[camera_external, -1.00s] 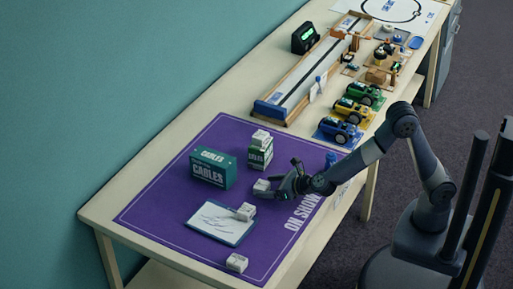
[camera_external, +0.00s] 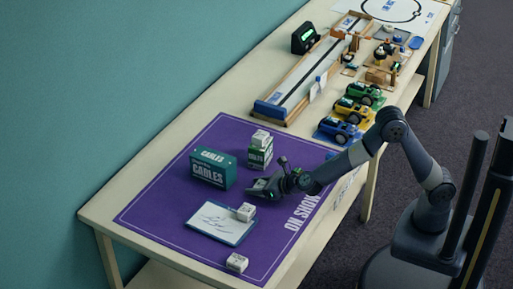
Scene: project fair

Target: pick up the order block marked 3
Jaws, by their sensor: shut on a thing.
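My gripper (camera_external: 261,187) is low over the purple mat (camera_external: 165,200), right of the green CABLES box. It is shut on a small white block, which the fingers mostly hide. Another white block (camera_external: 261,137) sits on top of the small green box. A third white block (camera_external: 246,211) rests at the right edge of the clipboard. One more white block (camera_external: 237,262) stands near the mat's front corner. The marks on the blocks are too small to read, so I cannot tell which is 3.
The large green CABLES box (camera_external: 213,168) and small green box (camera_external: 260,155) stand behind my gripper. The clipboard (camera_external: 220,222) lies in front. Toy cars (camera_external: 340,130) and a long wooden track (camera_external: 300,82) fill the table's far part. The mat's left part is clear.

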